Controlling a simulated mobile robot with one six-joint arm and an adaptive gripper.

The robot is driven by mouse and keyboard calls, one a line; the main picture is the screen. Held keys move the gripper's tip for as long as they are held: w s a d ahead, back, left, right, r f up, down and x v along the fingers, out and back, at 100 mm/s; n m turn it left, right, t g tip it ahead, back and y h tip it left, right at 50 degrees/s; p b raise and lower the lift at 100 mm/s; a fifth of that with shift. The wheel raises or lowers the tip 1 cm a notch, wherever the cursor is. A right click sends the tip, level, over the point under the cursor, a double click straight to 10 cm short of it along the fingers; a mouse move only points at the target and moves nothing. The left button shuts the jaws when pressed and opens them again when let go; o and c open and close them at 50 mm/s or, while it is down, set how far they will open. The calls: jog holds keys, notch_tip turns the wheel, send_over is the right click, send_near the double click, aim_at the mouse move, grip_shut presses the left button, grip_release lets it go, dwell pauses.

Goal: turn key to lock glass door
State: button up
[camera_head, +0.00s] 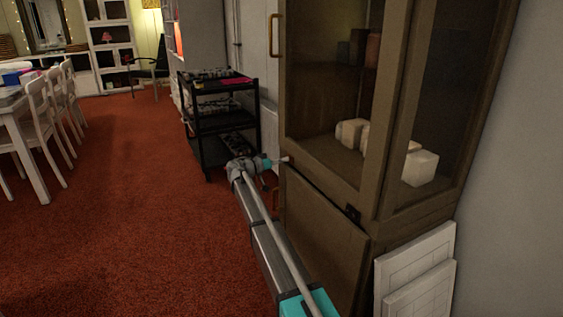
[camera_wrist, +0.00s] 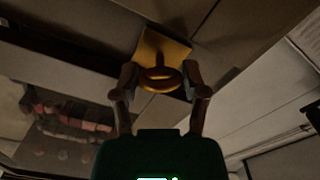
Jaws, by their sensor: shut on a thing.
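A gold key (camera_wrist: 160,80) with a ring-shaped bow sits in front of a square gold lock plate (camera_wrist: 163,45) in the wrist view. My gripper (camera_wrist: 161,76) has one finger on each side of the key's bow and is shut on it. The key's shaft runs toward the plate; its tip is hidden. In the camera_head view, my gripper (camera_head: 285,159) is at the left edge of the brown cabinet (camera_head: 330,200), near the bottom of its glass door (camera_head: 325,75). The door looks closed. The key is too small to make out there.
Pale blocks (camera_head: 420,168) stand behind the cabinet's glass. White panels (camera_head: 425,275) lean at its lower right. A black cart (camera_head: 222,120) stands behind my arm. White chairs (camera_head: 45,105) and a table are at the left. Red carpet (camera_head: 120,240) is clear between.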

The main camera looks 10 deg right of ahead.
jog(key=n, duration=0.6)
jog(key=shift+n, duration=0.3)
jog(key=n, duration=0.5)
jog(key=shift+n, duration=0.3)
jog(key=o, duration=1.2)
jog(key=shift+c, duration=0.2)
jog(key=v, duration=1.2)
